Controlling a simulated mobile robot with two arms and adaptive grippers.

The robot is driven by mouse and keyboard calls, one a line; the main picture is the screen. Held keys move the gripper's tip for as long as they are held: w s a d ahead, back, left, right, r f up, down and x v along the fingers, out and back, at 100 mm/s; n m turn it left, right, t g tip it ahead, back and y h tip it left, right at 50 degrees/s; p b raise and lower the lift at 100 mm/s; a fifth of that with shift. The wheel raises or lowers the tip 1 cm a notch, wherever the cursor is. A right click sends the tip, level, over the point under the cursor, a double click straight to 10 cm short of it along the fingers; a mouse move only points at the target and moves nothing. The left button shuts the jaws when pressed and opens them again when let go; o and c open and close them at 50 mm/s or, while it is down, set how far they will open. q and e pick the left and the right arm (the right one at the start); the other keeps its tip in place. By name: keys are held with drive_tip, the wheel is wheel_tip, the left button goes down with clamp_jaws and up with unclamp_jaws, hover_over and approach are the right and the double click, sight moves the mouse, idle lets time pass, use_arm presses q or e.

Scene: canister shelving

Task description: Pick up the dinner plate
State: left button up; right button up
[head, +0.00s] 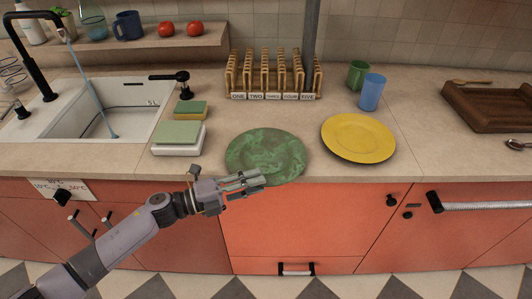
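A green marbled plate (265,152) lies on the counter at its front edge, in the middle of the head view. A yellow plate (358,137) lies to its right. Both are plate-shaped, and I cannot tell by name which is the dinner plate. My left gripper (258,179) is at the near edge of the green plate, with its fingers pointing right and overlapping the plate's front rim in the picture. Whether it touches the rim, and whether the fingers are apart or closed, is not clear. My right gripper is out of view.
A wooden rack (272,76) with numbered labels stands behind the plates. Green (356,74) and blue (371,93) cups stand behind the yellow plate. Sponges (180,136) and a sink (100,108) are at left. A brown wooden tray (490,106) is at right. Orange cabinet fronts lie below.

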sight(268, 180)
use_arm(q)
drive_tip(key=p+x, duration=0.1)
drive_tip(key=x, duration=0.3)
drive_tip(key=shift+w+d+f, duration=0.1)
drive_tip(key=shift+w+f, duration=0.05)
drive_tip(key=shift+f, duration=0.05)
drive_tip(key=shift+c, duration=0.4)
clamp_jaws()
